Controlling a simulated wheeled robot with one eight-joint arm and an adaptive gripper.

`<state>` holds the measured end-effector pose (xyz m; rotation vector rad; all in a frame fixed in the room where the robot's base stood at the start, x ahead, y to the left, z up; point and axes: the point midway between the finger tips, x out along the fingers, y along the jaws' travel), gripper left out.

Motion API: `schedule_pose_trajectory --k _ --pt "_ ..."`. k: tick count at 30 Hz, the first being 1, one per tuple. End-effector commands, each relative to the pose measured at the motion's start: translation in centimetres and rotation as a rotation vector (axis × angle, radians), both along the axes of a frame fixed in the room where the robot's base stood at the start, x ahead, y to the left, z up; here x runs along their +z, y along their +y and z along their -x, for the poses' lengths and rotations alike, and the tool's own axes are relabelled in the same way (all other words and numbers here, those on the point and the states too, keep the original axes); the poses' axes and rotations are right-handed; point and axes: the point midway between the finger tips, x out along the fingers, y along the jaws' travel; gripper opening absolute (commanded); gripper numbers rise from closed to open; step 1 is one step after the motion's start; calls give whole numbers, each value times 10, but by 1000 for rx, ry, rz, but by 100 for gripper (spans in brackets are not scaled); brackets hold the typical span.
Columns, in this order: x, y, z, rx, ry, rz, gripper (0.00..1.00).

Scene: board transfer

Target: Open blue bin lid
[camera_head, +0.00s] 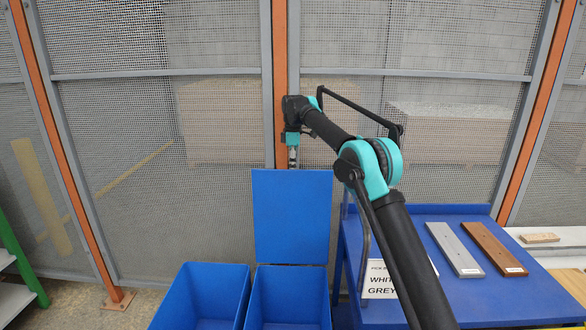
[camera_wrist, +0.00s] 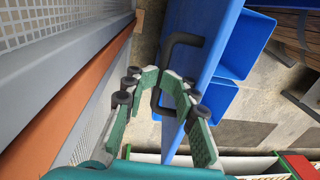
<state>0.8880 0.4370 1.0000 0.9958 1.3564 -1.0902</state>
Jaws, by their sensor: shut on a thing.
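The blue lid (camera_head: 292,215) stands upright at the back of the right blue bin (camera_head: 289,290), whose top is open. My gripper (camera_head: 293,160) is at the lid's top edge, pointing down. In the wrist view the lid (camera_wrist: 203,48) is seen nearly edge-on, with a black handle (camera_wrist: 184,38) on its side. My green gripper fingers (camera_wrist: 161,82) are shut on this handle. The exact finger contact is partly hidden in the head view.
A second open blue bin (camera_head: 212,284) stands to the left. A blue table (camera_head: 470,306) on the right holds a grey board (camera_head: 454,248), a brown board (camera_head: 492,248) and a sign (camera_head: 379,280). A mesh fence (camera_head: 150,120) with an orange post (camera_head: 280,60) stands close behind the lid.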

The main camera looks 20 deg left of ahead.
Motion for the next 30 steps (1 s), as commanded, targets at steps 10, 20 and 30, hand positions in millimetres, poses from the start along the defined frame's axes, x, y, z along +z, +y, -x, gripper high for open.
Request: schedule_pose_trajectory --k 10,20,30 --pt "-13 -3 -7 0 -6 6 31" --pt "-13 -1 -7 0 -8 4 48" --pt "-12 0 -6 1 -8 2 53"
